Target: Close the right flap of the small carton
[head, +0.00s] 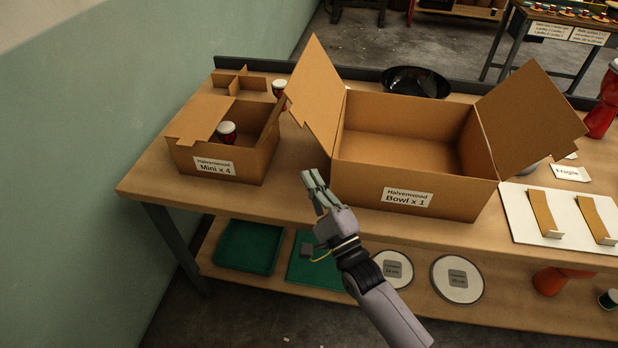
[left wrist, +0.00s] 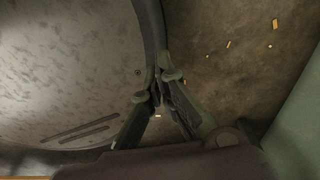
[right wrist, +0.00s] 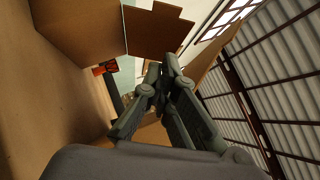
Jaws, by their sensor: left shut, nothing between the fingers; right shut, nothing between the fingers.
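The small carton (head: 253,163), labelled "Mini x 4", stands at the left of the table. Its left flap (head: 203,118) lies folded inward over the left part of the opening. Its right flap (head: 272,118) appears to stand up along the right side. A small drum with a white top (head: 227,133) shows inside the opening. My right gripper (head: 312,178) is shut and empty, right of the small carton and near the table's front edge; its fingers also show in the right wrist view (right wrist: 164,72). My left gripper (left wrist: 158,86) is shut and empty over the floor.
A large open carton (head: 350,178), labelled "Bowl x 1", stands close to my right gripper, its left flap (head: 317,95) leaning toward the small carton. A cardboard divider (head: 238,83) and another small drum (head: 279,88) are behind. Table surface is bare between the two cartons.

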